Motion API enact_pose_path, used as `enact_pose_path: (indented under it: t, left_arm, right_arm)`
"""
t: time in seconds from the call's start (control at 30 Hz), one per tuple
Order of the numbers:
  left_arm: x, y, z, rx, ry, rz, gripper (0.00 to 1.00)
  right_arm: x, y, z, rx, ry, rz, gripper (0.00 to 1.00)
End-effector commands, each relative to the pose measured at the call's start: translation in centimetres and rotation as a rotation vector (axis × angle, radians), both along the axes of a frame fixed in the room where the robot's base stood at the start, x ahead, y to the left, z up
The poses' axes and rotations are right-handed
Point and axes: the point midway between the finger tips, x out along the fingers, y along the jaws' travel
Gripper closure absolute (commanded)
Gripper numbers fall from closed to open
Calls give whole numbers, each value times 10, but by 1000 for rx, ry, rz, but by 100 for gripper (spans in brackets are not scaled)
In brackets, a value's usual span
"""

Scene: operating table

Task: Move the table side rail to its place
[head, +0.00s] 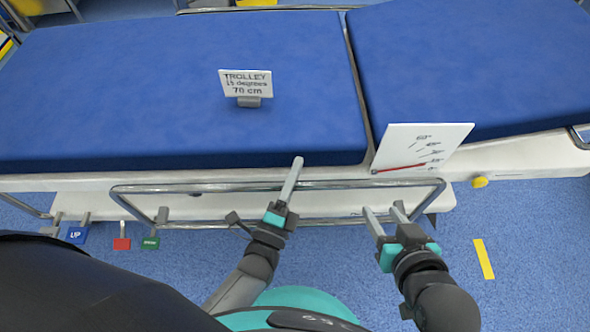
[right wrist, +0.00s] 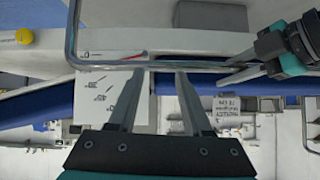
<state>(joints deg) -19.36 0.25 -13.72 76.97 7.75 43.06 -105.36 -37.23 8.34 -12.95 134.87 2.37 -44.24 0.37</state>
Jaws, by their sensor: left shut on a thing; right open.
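The side rail (head: 200,188) is a grey metal tube frame along the near side of the blue operating table (head: 170,90). My left gripper (head: 291,180) is shut on its top bar, right of the middle. My right gripper (head: 384,210) is open and empty, with its fingers just below the top bar near the right end. In the right wrist view the rail (right wrist: 105,66) crosses just beyond the open fingertips (right wrist: 162,75). My left gripper (right wrist: 262,65) shows there at the upper right, at the bar.
A white angle-scale card (head: 420,148) stands above the rail's right end. A TROLLEY sign (head: 245,84) stands on the mattress. Below left hang pedals with blue (head: 77,235), red (head: 122,243) and green (head: 150,242) tags. A yellow strip (head: 484,259) marks the open floor at right.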

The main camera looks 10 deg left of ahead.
Motion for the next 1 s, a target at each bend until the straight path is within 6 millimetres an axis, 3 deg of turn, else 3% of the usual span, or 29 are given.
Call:
enact_pose_path:
  t: [0.37,0.73,1.0]
  left_arm:
    - [-1,0,11,0,-1,0,100]
    - [0,0,32,-1,-3,1,100]
    - [0,0,48,-1,-3,1,100]
  right_arm:
    - [-9,-18,2,-67,128,-19,50]
    - [-52,-64,14,-205,458,-88,50]
    - [-50,-63,-25,-213,514,-80,50]
